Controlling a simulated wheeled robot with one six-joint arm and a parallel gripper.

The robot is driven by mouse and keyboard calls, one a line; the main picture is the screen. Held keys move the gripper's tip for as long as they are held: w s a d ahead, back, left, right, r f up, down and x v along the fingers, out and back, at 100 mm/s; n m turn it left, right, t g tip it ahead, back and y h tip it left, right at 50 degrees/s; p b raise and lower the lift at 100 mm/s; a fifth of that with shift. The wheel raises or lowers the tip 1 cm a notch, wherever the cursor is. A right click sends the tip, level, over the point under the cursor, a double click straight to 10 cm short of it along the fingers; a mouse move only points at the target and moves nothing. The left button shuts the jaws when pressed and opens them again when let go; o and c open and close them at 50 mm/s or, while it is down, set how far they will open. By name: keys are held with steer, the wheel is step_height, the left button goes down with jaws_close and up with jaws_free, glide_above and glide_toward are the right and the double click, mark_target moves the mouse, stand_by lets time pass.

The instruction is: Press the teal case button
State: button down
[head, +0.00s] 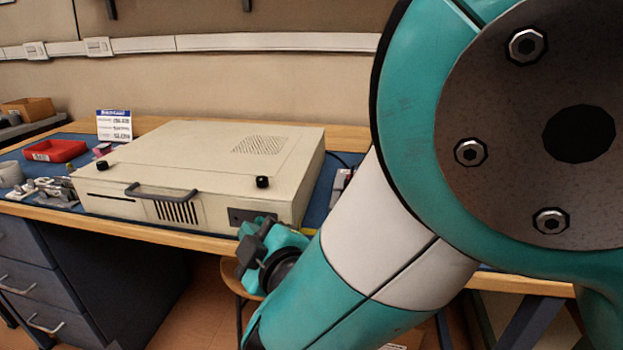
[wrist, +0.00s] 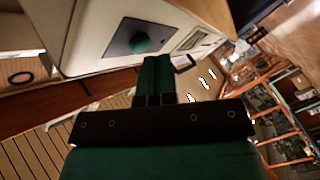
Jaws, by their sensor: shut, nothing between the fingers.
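The cream case (head: 190,160) lies flat on the bench, with a grey handle on its front. A dark plate (head: 238,215) sits at the right end of its front face. In the wrist view the teal button (wrist: 138,42) is a round knob on that dark plate (wrist: 118,49). In the head view my gripper hides the button. My gripper (head: 254,238) is just in front of the plate. In the wrist view its fingers (wrist: 156,62) are together and empty, tips just below and right of the button. I cannot tell whether they touch it.
The case stands on a blue mat (head: 318,205) on a wooden bench. A red tray (head: 55,150), a small sign (head: 114,125) and metal parts (head: 45,190) are at the left. A round stool (head: 233,275) stands below the bench edge, beside dark drawers (head: 35,265).

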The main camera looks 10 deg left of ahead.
steer(key=shift+w+p, duration=0.4)
steer(key=shift+w, duration=0.05)
stand_by(0.5)
steer(key=shift+s+f+b, duration=0.1)
steer(key=shift+s+b, duration=0.1)
steer(key=shift+b, duration=0.1)
steer(key=shift+s+b, duration=0.7)
steer(key=shift+b, duration=0.1)
